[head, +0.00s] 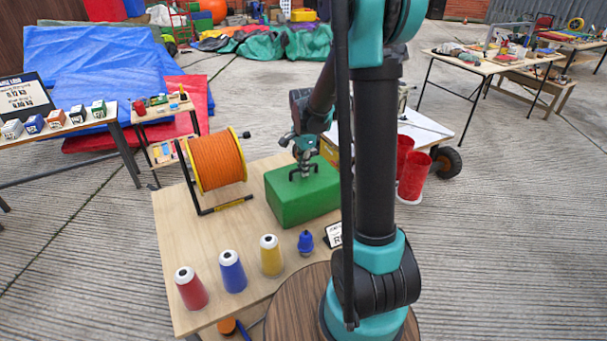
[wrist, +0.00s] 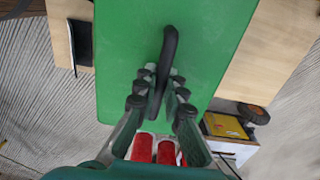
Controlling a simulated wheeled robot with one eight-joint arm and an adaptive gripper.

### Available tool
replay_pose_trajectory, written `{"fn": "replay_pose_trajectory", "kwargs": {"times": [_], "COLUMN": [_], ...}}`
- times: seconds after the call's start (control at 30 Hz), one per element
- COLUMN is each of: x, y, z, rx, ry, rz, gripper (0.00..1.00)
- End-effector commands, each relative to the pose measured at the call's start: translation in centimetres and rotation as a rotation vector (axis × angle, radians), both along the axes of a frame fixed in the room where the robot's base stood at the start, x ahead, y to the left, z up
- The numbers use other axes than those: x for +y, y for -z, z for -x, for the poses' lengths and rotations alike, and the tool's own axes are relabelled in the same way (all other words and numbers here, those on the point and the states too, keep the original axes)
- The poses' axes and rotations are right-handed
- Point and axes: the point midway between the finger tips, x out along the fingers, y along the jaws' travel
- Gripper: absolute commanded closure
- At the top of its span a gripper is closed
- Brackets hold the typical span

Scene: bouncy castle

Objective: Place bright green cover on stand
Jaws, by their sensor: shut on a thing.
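The bright green cover (head: 303,203) is a box-like block with a black handle on top, at the back right of the wooden table (head: 185,235). I cannot tell whether it touches the tabletop. My gripper (head: 306,165) is above it, with its fingers at the handle. In the wrist view, the fingers (wrist: 157,90) lie on both sides of the black handle (wrist: 168,50) and are shut on it, over the green top face (wrist: 120,60). Nothing in view is clearly the stand. My arm hides part of the area right of the cover.
An orange cable reel (head: 216,163) stands close left of the cover. A white-topped cart (head: 420,128) and red cylinders (head: 413,180) are behind right.

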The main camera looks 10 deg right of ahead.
Motion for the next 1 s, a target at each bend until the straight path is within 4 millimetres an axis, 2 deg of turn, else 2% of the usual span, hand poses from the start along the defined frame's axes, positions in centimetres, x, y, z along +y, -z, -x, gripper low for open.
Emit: {"fn": "replay_pose_trajectory", "kwargs": {"times": [0.1,0.2,0.57,0.6,0.77,1.0], "x": [0.0,0.0,0.0,0.0,0.0,0.0], "y": [1.7,2.4,2.7,2.8,2.7,2.7], "z": [-0.1,0.0,0.0,0.0,0.0,0.0], "rx": [0.0,0.0,0.0,0.0,0.0,0.0], "ry": [0.0,0.0,0.0,0.0,0.0,0.0], "rz": [0.0,0.0,0.0,0.0,0.0,0.0], "gripper": [1.0,1.0,1.0,0.9,0.7,0.7]}}
